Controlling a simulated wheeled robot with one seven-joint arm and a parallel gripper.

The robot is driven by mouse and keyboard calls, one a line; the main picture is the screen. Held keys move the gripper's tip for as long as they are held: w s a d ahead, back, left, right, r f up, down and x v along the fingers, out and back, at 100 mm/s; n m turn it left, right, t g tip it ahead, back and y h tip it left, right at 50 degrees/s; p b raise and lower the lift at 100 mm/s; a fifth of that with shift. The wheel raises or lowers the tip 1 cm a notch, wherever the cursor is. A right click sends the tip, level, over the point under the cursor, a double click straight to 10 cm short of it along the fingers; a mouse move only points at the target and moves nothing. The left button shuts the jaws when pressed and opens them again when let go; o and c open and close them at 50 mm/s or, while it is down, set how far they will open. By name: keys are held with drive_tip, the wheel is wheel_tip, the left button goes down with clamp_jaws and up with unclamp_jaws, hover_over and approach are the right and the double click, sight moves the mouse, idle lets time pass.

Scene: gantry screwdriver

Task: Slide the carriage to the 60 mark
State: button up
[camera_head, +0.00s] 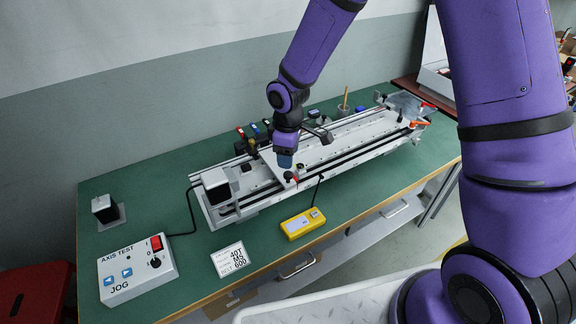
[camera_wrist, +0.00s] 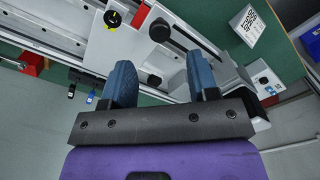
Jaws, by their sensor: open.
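The light grey carriage (camera_head: 262,172) sits on the long rail unit (camera_head: 372,132), toward its left end. A black knob (camera_head: 289,176) stands on the carriage's front side. My gripper (camera_head: 286,163) points down just above and behind this knob. In the wrist view my gripper (camera_wrist: 160,65) has its two blue fingers apart with nothing held between them. The carriage plate (camera_wrist: 104,52) lies beyond the fingers there, with a black knob (camera_wrist: 160,30) just past the gap. A second black knob with a yellow pointer (camera_wrist: 112,18) is beside it. I cannot read any 60 mark.
A yellow meter (camera_head: 303,223) and a printed card (camera_head: 234,260) lie in front of the rail. The jog box (camera_head: 138,270) is at the front left, cabled to the rail unit. Coloured-handled tools (camera_head: 253,132) stand behind the carriage. The green bench (camera_head: 190,285) is clear between them.

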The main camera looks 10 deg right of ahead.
drive_tip(key=shift+r, duration=2)
drive_tip(key=s+d+r+m+t, duration=0.1)
drive_tip(key=s+d+r+m, duration=0.2)
drive_tip(key=s+d+r, duration=0.5)
drive_tip(key=s+d+r+m+t, duration=0.1)
drive_tip(key=d+r+m+t, duration=0.15)
drive_tip(key=r, duration=0.95)
drive_tip(key=s+d+r+m+t, duration=0.1)
drive_tip(key=s+d+r+m, duration=0.2)
drive_tip(key=s, duration=0.5)
drive_tip(key=s+d+r+m, duration=0.4)
drive_tip(key=s+r, duration=0.1)
drive_tip(key=s, duration=0.3)
drive_tip(key=shift+s+t, duration=0.35)
drive_tip(key=shift+a, duration=0.1)
